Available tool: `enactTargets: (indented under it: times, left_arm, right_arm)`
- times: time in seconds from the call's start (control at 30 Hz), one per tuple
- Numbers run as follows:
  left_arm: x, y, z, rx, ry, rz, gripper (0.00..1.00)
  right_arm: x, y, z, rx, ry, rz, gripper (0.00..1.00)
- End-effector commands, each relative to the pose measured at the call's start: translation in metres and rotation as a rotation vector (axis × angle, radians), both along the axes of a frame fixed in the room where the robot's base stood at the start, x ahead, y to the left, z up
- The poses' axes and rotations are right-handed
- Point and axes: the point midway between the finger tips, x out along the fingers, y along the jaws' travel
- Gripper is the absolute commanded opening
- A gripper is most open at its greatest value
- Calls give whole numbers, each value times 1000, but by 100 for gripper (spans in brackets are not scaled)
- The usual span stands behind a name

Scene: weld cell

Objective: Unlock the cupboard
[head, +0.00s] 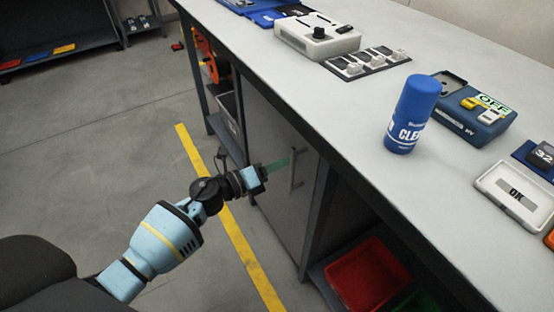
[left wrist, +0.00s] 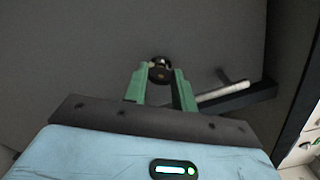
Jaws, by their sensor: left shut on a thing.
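The cupboard (head: 262,120) is a grey-doored unit under the workbench, with an upright bar handle (head: 297,172) on its door. My left gripper (head: 287,162) reaches the door just left of the handle. In the left wrist view, the green fingers of my left gripper (left wrist: 159,78) are shut on a small dark round lock knob (left wrist: 159,66) on the grey door face. The handle (left wrist: 222,92) shows to the right of the fingers there. The door looks closed. The fingers partly hide the knob, and its turn position cannot be told. My right gripper is out of view.
The bench top (head: 340,95) overhangs the door. On it stand a blue spray can (head: 410,115), a blue box (head: 475,115) and a white device (head: 318,38). A red bin (head: 365,275) sits on the shelf right of the cupboard. The floor left of the door is clear.

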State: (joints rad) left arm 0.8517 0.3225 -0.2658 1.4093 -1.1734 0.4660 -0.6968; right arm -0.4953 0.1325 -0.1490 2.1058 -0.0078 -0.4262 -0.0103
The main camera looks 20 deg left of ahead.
Motion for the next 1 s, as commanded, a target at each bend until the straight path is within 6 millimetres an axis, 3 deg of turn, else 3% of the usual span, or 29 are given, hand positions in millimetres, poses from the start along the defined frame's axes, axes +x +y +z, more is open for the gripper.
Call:
enactTargets:
  times: [0.4, 1.0]
  left_arm:
    - [0, 0, 3, -301, 234, 0, 4]
    - [0, 0, 1, -523, 409, -1, 4]
  right_arm:
    - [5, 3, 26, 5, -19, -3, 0]
    - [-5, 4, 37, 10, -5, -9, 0]
